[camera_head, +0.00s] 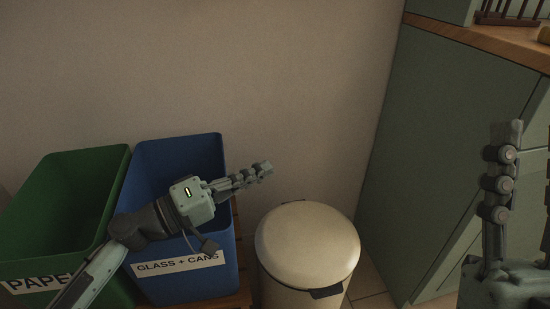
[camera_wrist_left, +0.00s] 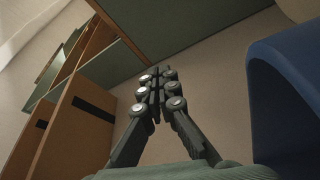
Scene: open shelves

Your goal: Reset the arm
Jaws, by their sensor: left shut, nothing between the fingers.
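My left gripper (camera_head: 264,168) reaches in from the left over the blue bin (camera_head: 178,151), and its fingers point right, past the bin's right rim. Its fingers are closed together with nothing between them, as the left wrist view also shows (camera_wrist_left: 158,76). My right gripper (camera_head: 529,130) stands at the right edge of the head view with its fingers pointing up. A gap shows between its fingers, and one finger is partly cut off by the frame edge.
A green bin (camera_head: 115,165) labelled for paper stands left of the blue "GLASS + CANS" bin. A cream lidded trash can (camera_head: 308,245) stands right of the blue bin, below the left fingertips. A green cabinet (camera_head: 430,130) with a wooden top rises at the right.

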